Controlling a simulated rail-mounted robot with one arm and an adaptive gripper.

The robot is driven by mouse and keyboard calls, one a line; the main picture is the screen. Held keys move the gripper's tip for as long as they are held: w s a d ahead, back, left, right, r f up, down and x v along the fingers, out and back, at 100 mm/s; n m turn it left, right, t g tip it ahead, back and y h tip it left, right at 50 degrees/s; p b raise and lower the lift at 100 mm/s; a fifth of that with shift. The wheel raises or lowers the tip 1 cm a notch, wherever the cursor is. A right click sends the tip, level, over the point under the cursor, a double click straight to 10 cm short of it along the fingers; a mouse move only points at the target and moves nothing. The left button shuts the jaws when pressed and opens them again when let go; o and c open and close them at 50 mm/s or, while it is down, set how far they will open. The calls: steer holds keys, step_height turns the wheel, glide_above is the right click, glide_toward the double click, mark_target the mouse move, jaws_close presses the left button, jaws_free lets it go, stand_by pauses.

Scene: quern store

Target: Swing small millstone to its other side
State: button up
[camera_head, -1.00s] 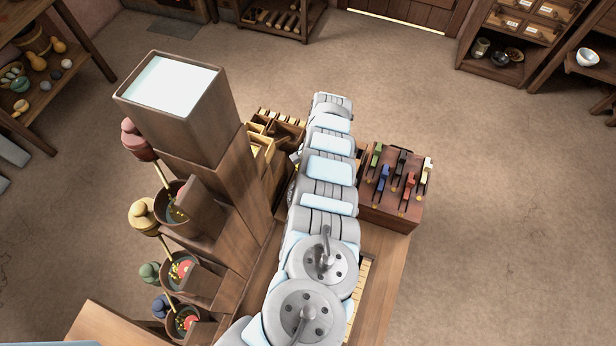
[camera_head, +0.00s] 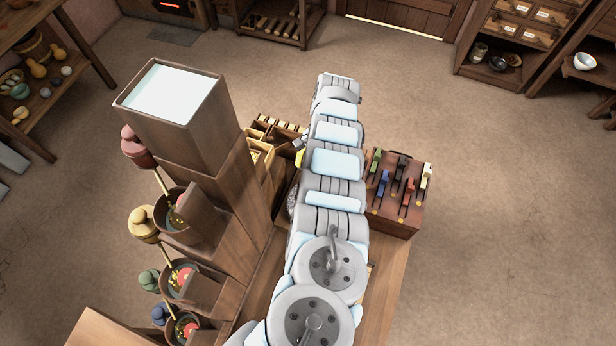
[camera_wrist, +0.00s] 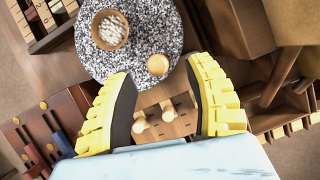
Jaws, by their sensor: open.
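The small millstone, a round speckled grey stone (camera_wrist: 150,25), lies at the top of the wrist view. A wooden bowl with pale bits in it (camera_wrist: 111,29) stands on it. A round tan wooden knob (camera_wrist: 158,64) sits by the stone's near rim. My gripper (camera_wrist: 162,72) has thick yellow ribbed fingers with dark inner pads, spread apart and empty. The knob shows between the fingertips, apart from both pads. In the head view my arm hides most of the stone; a speckled sliver (camera_head: 292,201) shows at its left edge.
Two pale pegs on a wooden board (camera_wrist: 167,117) show between the fingers. A slider box with coloured handles (camera_head: 399,190) stands right of my arm. A tall wooden tower (camera_head: 190,140) with side bowls stands left. Compartmented wooden boxes (camera_head: 268,150) lie close by.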

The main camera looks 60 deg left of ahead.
steer(key=v, duration=0.5)
stand_by(0.4)
